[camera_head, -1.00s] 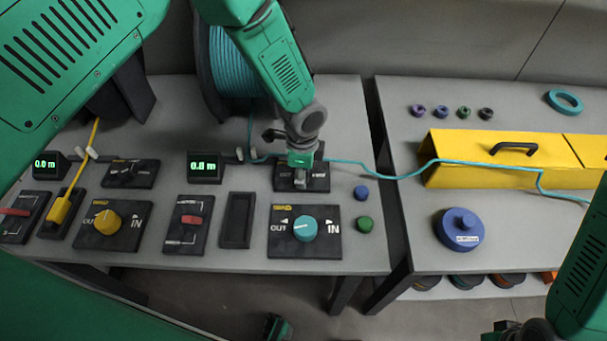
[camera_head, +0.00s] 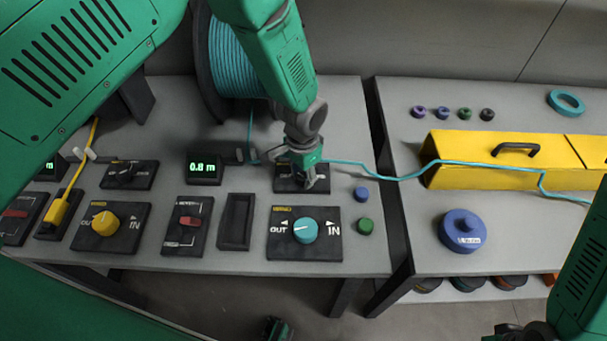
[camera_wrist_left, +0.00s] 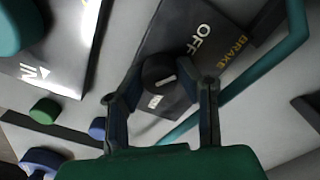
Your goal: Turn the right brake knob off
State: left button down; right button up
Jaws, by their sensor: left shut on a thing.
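The right brake knob (camera_wrist_left: 160,72) is a black round knob with a white mark, on a dark panel (camera_wrist_left: 190,30) lettered BRAKE and OFF in the left wrist view. In the head view this panel (camera_head: 284,184) lies behind the teal IN/OUT knob (camera_head: 305,230). My left gripper (camera_head: 310,178) points down at the panel and hides most of the knob there. In the left wrist view its fingers (camera_wrist_left: 163,98) stand either side of the knob, shut on it. My right gripper (camera_head: 508,331) is partly cut off at the bottom right; its jaws are unclear.
A teal cable (camera_head: 390,177) runs beside the brake panel to the yellow box (camera_head: 470,179). Blue (camera_head: 361,194) and green (camera_head: 365,226) caps sit right of the panels. The display (camera_head: 204,168) reads 0.8 m. A gap separates the two tables.

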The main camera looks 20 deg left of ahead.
aim_at(303, 175)
pick_arm(q)
jog(key=shift+w+r+n, duration=0.1)
jog(key=shift+w+n, duration=0.1)
jog(key=shift+n, duration=0.4)
jog(key=c, duration=1.2)
grip_release()
jog(key=shift+s, duration=0.1)
jog(key=shift+r, duration=0.2)
notch_tip(303, 175, up, 11)
jog(key=shift+r, duration=0.15)
